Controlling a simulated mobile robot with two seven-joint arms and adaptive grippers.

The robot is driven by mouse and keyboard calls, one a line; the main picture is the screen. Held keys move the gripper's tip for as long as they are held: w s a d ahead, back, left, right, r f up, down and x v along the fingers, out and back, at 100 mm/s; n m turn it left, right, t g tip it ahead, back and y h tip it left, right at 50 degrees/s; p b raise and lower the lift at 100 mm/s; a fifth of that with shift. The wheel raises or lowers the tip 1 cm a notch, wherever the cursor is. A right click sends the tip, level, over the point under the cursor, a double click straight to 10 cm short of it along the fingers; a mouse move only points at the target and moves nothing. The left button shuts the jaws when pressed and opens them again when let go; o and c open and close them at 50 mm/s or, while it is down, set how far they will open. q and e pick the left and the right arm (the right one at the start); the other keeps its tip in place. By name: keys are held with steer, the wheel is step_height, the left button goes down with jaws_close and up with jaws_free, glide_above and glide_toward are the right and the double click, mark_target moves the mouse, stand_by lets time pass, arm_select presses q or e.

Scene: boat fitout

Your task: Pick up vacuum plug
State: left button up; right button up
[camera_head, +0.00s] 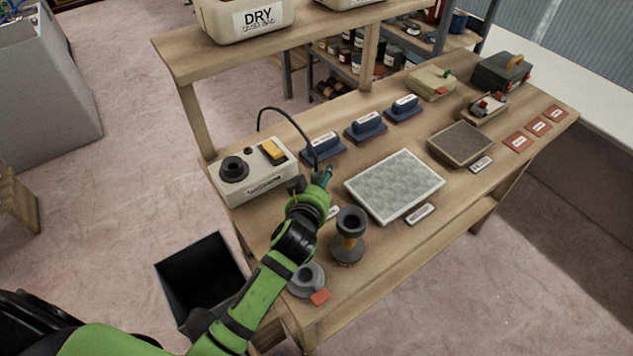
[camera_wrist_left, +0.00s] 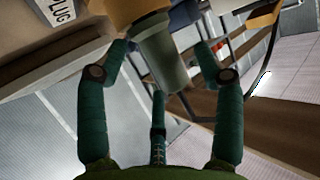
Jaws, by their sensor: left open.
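My left gripper (camera_head: 324,178) is over the workbench, just right of the white box with the orange switch. In the left wrist view, its green fingers (camera_wrist_left: 161,58) are open and spread. Between them is a grey-green cylinder with a tan upper part (camera_wrist_left: 165,70), likely the vacuum plug. I cannot tell whether the fingers touch it. A label reading "PLUG" (camera_wrist_left: 60,11) shows beside it. In the head view my gripper hides the plug. A black cable (camera_head: 285,110) arches from behind the white box (camera_head: 262,184) down to the gripper. My right gripper is not in view.
A black fitting with a yellow band (camera_head: 348,245) stands close right of my left wrist. A grey round part (camera_head: 307,277) lies near the front corner. A patterned panel (camera_head: 394,185) and blue blocks (camera_head: 322,146) are beyond. A dark open bin (camera_head: 197,250) stands on the floor.

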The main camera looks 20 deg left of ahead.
arm_select(q)
jaws_close()
steer(key=shift+r, duration=0.25)
step_height(320, 180, up, 10)
steer(key=shift+f, duration=0.2)
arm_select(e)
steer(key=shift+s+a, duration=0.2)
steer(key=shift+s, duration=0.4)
